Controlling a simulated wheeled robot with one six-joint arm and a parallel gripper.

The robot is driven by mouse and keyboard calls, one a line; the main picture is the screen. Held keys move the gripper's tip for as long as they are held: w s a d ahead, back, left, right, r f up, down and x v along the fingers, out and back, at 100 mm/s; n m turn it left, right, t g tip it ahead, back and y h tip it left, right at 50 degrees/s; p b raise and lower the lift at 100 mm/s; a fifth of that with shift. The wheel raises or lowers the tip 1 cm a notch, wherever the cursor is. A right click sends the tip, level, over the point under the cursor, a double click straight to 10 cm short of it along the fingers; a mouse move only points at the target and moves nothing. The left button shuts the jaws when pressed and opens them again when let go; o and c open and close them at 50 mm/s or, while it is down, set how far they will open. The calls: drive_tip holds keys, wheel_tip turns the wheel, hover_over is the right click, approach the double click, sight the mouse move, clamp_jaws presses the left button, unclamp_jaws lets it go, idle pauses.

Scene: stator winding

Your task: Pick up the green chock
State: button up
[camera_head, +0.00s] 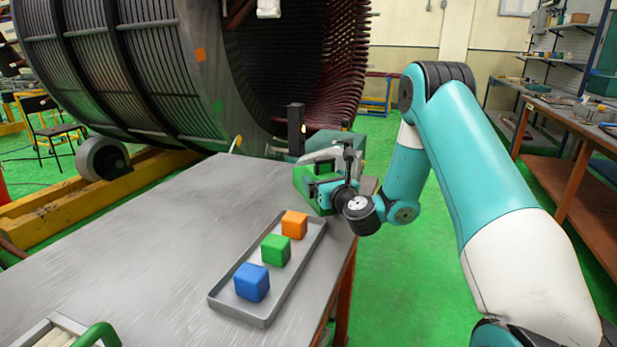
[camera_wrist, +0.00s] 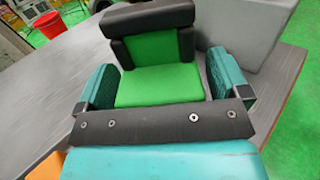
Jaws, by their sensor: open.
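The green chock (camera_wrist: 158,84) is a green block with a dark, raised part at its far end, in the middle of the wrist view. In the camera_head view the green chock (camera_head: 304,184) is at the far right end of the table, partly hidden by my gripper (camera_head: 326,187). In the wrist view my gripper (camera_wrist: 163,82) is open, with one teal finger on each side of the chock. A narrow gap shows on the left; I cannot tell whether the right finger touches it.
A grey tray (camera_head: 226,299) on the metal table (camera_head: 170,235) holds an orange cube (camera_head: 294,224), a green cube (camera_head: 275,250) and a blue cube (camera_head: 251,281). A grey-green box (camera_head: 338,143) stands behind the chock. The large stator (camera_head: 115,70) is beyond.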

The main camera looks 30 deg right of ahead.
drive_tip(key=shift+d, duration=0.15)
drive_tip(key=c, duration=1.2)
